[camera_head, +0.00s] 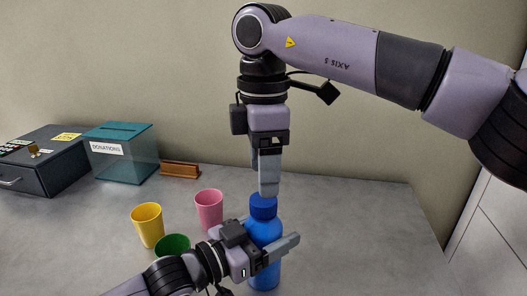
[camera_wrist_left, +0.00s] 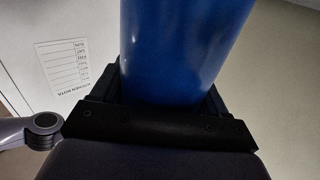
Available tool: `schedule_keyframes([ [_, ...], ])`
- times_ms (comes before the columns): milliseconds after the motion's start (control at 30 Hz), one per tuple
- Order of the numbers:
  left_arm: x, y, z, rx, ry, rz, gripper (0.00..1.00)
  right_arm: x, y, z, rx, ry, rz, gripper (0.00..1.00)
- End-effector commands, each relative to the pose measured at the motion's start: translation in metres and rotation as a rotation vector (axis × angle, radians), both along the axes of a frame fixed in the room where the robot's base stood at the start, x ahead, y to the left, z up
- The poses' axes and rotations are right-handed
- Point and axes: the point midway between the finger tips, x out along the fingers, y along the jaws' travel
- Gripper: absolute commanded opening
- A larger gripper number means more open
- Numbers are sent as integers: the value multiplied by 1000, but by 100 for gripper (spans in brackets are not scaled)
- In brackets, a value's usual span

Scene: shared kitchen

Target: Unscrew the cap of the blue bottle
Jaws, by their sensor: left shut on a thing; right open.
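The blue bottle (camera_head: 264,232) stands upright on the grey counter. Its darker blue cap (camera_head: 262,207) is on top. My left gripper (camera_head: 276,253) is shut on the bottle's body, with a finger across its front. In the left wrist view the blue bottle (camera_wrist_left: 180,45) fills the space between the fingers of my left gripper (camera_wrist_left: 165,92). My right gripper (camera_head: 267,178) points straight down above the cap. It is open, and its fingertips are close to the cap's top; I cannot tell whether they touch it.
A yellow cup (camera_head: 148,225), a pink cup (camera_head: 209,210) and a green cup (camera_head: 172,245) stand left of the bottle. A teal donations box (camera_head: 122,165), a dark drawer box (camera_head: 40,165) and a brown wooden holder (camera_head: 180,170) are at the back. The counter right of the bottle is clear.

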Motion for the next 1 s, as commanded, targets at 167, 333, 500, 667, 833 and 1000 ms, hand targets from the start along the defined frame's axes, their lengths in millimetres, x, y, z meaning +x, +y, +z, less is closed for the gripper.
schedule_keyframes([
  [167,0,0,-1,0,1,0,0,0,0,-29,0,1,2,68],
  [333,0,0,-1,1,1,0,0,0,0,-48,0,0,1,68],
  [500,0,0,-1,1,1,0,0,0,0,-55,1,-1,1,68],
  [667,0,0,-1,1,1,0,0,0,0,-55,1,-2,1,68],
  [833,0,0,-1,1,1,0,0,0,0,-55,1,-1,1,32],
  [1000,0,0,-1,1,1,0,0,0,0,-55,0,-1,6,10],
])
